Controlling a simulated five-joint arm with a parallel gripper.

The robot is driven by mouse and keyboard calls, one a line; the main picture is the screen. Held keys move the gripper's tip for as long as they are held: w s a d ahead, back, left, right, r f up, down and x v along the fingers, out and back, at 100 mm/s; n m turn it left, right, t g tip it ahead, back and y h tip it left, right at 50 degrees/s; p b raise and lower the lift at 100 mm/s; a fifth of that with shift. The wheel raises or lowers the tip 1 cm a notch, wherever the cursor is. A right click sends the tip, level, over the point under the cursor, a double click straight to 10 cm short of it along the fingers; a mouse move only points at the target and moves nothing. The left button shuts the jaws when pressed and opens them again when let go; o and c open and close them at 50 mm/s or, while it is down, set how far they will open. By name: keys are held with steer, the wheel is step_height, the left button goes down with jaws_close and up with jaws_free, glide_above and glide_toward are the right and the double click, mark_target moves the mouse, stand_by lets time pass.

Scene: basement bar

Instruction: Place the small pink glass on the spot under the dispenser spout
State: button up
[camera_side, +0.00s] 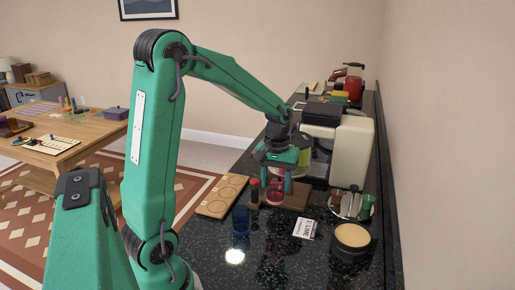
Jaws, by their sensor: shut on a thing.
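The small pink glass (275,195) is on the dark counter side of the view, over or on a small brown wooden board (298,199). I cannot tell whether its base touches the board. My gripper (279,178) points down and is shut on the pink glass, its fingers hiding part of it. A cream machine (351,152), which seems to be the dispenser, stands just behind and to the right of my gripper. Its spout and the spot under it are not clear from here, partly hidden by my gripper and a yellow-green container (304,160).
A red-capped bottle (254,190) stands close left of the pink glass. A blue glass (241,220), a wooden board with round hollows (222,196), a lime card (305,228), a metallic object (351,204) and a tan-topped round tin (352,238) surround it. The front counter is clear.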

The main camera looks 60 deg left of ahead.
step_height(320, 180, down, 9)
steer(key=shift+r, duration=0.1)
steer(key=shift+w+a, duration=0.1)
steer(key=shift+w+a, duration=1.35)
steer(key=shift+f, duration=0.55)
steer(key=shift+f, duration=0.1)
steer(key=o, duration=1)
steer(key=shift+o, duration=0.2)
